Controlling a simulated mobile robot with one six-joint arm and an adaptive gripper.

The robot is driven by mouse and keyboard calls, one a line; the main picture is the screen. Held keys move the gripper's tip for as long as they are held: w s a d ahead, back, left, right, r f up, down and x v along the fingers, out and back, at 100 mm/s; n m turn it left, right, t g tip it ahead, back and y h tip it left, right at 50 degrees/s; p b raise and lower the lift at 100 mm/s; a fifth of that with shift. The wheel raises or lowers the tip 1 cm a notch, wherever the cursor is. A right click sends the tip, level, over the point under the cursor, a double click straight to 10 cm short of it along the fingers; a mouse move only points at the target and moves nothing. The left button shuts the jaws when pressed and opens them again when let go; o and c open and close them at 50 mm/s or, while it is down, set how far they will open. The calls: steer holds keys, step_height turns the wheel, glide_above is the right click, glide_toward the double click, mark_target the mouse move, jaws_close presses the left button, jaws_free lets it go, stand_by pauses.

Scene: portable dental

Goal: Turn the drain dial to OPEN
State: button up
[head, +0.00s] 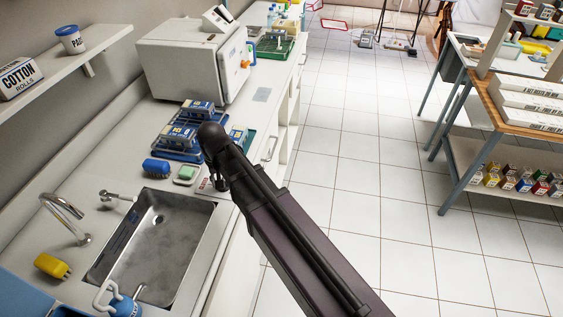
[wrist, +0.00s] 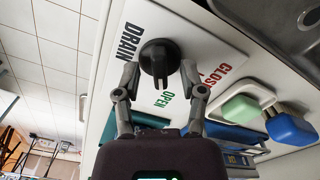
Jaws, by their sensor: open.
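The drain dial (wrist: 158,58) is a black round knob with a raised grip bar, on a white label plate (wrist: 196,40) in the wrist view. The plate reads DRAIN in black, CLOSED in red and OPEN in green. My gripper (wrist: 159,72) is open, with one finger on each side of the knob. I cannot tell whether the fingers touch it. In the head view my dark arm reaches over the counter's front edge and hides the dial and gripper.
A steel sink (head: 155,243) with a curved faucet (head: 66,218) is left of my arm. A blue brush (head: 157,167), a green-and-white soap dish (head: 187,173) and a blue rack of boxes (head: 176,146) stand nearby. The tiled floor (head: 370,180) to the right is clear.

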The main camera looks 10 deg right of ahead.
steer(key=shift+n, duration=0.5)
steer(key=n, duration=0.4)
steer(key=shift+n, duration=0.4)
steer(key=n, duration=0.6)
step_height(320, 180, up, 14)
steer(key=p, duration=1.4)
steer(key=s+d+m, duration=0.3)
steer(key=d+m, duration=0.3)
steer(key=d, duration=0.7)
steer(key=s+d+f+m+b, duration=0.1)
steer(key=s+d+m, duration=0.2)
steer(key=d+m, duration=0.4)
steer(key=d, duration=0.7)
steer(key=shift+f, duration=0.2)
steer(key=shift+w, duration=0.1)
steer(key=shift+a, duration=0.15)
